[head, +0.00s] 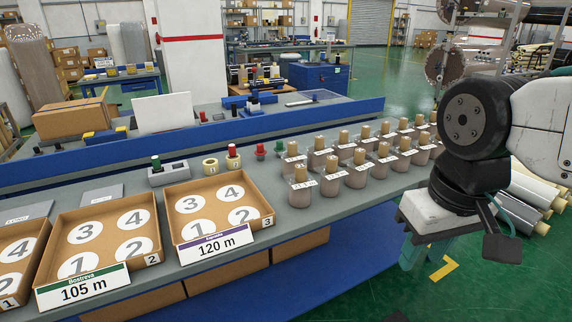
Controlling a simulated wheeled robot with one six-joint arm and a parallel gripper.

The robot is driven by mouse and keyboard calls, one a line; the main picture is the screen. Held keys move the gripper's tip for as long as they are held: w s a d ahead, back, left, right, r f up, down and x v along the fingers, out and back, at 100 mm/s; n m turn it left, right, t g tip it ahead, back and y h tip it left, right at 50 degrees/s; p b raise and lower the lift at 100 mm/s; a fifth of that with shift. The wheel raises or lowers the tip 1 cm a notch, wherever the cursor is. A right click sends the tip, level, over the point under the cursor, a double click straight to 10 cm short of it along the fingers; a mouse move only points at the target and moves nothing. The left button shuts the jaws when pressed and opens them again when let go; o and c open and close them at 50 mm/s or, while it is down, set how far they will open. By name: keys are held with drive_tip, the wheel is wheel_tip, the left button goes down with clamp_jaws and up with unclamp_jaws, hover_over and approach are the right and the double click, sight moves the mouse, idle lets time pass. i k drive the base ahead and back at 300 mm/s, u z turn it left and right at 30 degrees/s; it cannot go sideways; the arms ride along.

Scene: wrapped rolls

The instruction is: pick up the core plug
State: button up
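Several small red and green pieces stand on the grey bench behind the trays, and I cannot tell for certain which is the core plug. A red-topped piece (233,152) stands by a tan ring, a dark red piece (260,151) is to its right, and a green piece (278,148) is beside that. Another green-topped piece (156,162) stands at a grey block. My gripper (424,262) hangs at the right, past the bench's front edge, well apart from these pieces. Its teal fingers point down with a gap between them, and I see nothing held.
Numbered cardboard trays (163,222) line the bench's left, with 105 m and 120 m labels in front. Several wrapped rolls with tan cores (328,185) stand between the small pieces and my arm. A blue ledge (330,112) runs behind. Large rolls lie at the far right.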

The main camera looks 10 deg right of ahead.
sight(279, 148)
drive_tip(key=z, duration=1.1)
drive_tip(key=i, duration=1.35)
drive_tip(key=u, duration=1.1)
drive_tip(key=i, duration=0.45)
drive_tip(key=u, duration=0.5)
